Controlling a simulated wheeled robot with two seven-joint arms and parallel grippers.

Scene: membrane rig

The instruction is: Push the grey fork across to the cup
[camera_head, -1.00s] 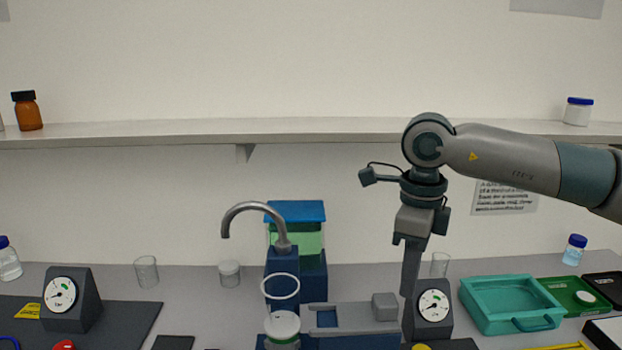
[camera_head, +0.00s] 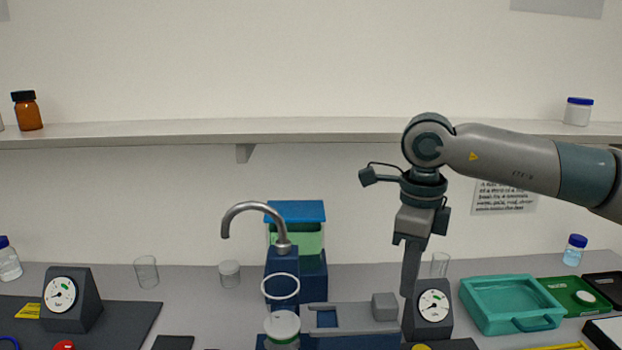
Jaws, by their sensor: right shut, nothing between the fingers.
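The grey fork (camera_head: 355,317) lies flat on the blue rig in the middle. Its open end points left and a raised grey block (camera_head: 384,306) stands at its right end. The cup (camera_head: 282,329), with a pale lid, stands just left of the fork, below a white ring (camera_head: 280,286) and the metal spout. I cannot tell whether fork and cup touch. My right gripper (camera_head: 408,294) points down, shut and empty, just right of the block. Contact with the block cannot be made out. My left gripper is out of view.
A gauge box (camera_head: 432,309) stands close by my right gripper. A teal tray (camera_head: 511,305) is further right. Another gauge box (camera_head: 69,299) sits on the dark mat. A shelf (camera_head: 310,131) runs above.

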